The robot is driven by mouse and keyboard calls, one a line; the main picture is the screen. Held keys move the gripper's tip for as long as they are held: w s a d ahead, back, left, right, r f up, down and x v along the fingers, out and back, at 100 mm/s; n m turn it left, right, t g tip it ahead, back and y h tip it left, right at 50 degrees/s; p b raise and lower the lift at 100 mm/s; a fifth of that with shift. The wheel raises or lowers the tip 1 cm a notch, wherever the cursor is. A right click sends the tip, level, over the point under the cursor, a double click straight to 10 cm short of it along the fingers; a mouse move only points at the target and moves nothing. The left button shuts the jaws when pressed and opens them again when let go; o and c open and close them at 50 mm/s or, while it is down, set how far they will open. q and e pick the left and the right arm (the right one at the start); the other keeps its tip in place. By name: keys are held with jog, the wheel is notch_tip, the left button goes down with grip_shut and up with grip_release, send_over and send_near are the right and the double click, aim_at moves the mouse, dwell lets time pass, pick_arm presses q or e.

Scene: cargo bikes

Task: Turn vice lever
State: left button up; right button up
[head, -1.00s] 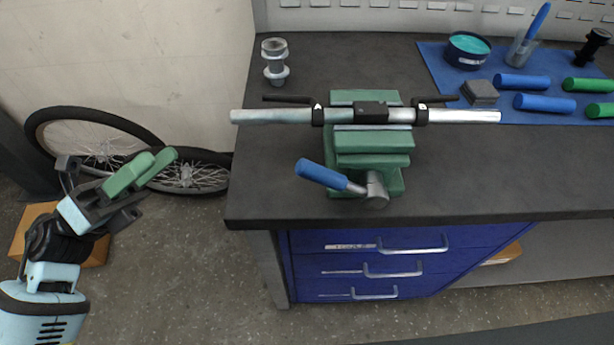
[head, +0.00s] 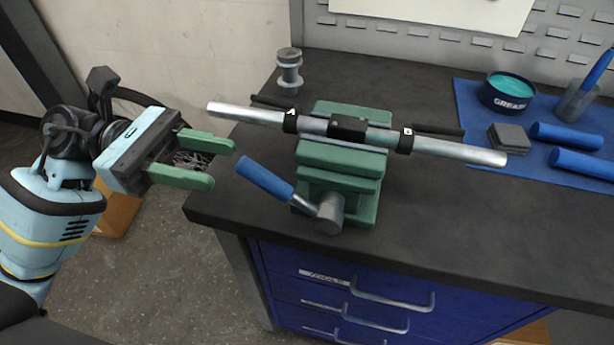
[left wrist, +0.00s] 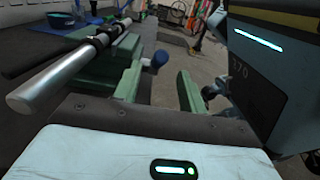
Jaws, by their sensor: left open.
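The green vice (head: 340,170) stands on the dark workbench and holds a silver handlebar (head: 458,150) across its top. The vice lever has a blue grip (head: 264,179) that points up and left from a metal hub at the vice's front. My left gripper (head: 222,165) is open and empty, with green fingers just left of the blue grip and apart from it. In the left wrist view, the gripper fingers (left wrist: 157,90) are spread, and the blue grip's end (left wrist: 160,58) shows beyond them. The handlebar (left wrist: 60,80) shows at the left there. My right gripper is not in view.
The workbench (head: 420,215) has blue drawers (head: 345,290) below its front edge. A metal part (head: 289,70) stands at the back left. A grease tin (head: 509,92) and blue grips (head: 566,136) lie on a blue mat at the right.

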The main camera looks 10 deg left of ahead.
aim_at(270, 176)
pick_arm(q)
jog(key=shift+d, duration=0.3)
jog(key=shift+s+d+p, duration=0.15)
jog(key=shift+d+p, duration=0.5)
jog(key=shift+d, duration=3.2)
grip_shut()
